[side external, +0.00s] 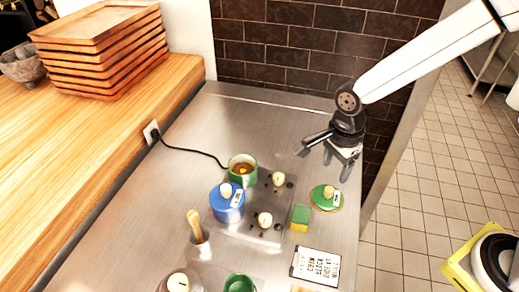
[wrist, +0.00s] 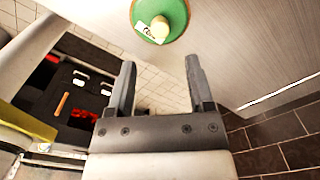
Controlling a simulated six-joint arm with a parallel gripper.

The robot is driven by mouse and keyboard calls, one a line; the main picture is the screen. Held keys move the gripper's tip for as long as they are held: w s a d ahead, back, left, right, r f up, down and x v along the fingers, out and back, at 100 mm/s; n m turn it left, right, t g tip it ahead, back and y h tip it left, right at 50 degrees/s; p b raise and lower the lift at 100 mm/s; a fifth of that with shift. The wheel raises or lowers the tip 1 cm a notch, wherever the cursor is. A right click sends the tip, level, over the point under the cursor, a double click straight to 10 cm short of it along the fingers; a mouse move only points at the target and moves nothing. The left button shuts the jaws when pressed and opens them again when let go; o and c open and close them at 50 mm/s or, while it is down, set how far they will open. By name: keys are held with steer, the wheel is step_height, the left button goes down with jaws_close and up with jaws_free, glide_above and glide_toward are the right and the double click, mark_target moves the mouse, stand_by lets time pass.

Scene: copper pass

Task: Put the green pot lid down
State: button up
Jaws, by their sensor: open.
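The green pot lid (side external: 326,198) lies flat on the steel counter near its right edge, with a pale round knob and a small white label on top. It also shows at the top of the wrist view (wrist: 172,18), partly cut off by the frame. My gripper (side external: 340,172) is above the counter, higher than the lid and a little behind it, apart from it. In the wrist view my gripper (wrist: 158,78) has its two fingers spread with nothing between them.
A green-and-yellow sponge (side external: 300,217) is just left of the lid. A dark tiled wall (side external: 300,45) rises behind. The counter's back left is mostly clear.

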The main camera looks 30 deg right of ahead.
steer(key=shift+r, duration=2.05)
steer(key=shift+d, duration=0.15)
steer(key=s+d+f+n+t, duration=0.1)
steer(key=s+d+n, duration=0.2)
steer(key=n, duration=0.6)
steer(key=s+d+f+n+t, duration=0.1)
steer(key=s+d+n, duration=0.2)
steer(key=d+n, duration=0.4)
steer(key=shift+s+f+n+t, duration=0.15)
steer(key=shift+f+n+t, duration=0.2)
steer(key=shift+n, duration=0.65)
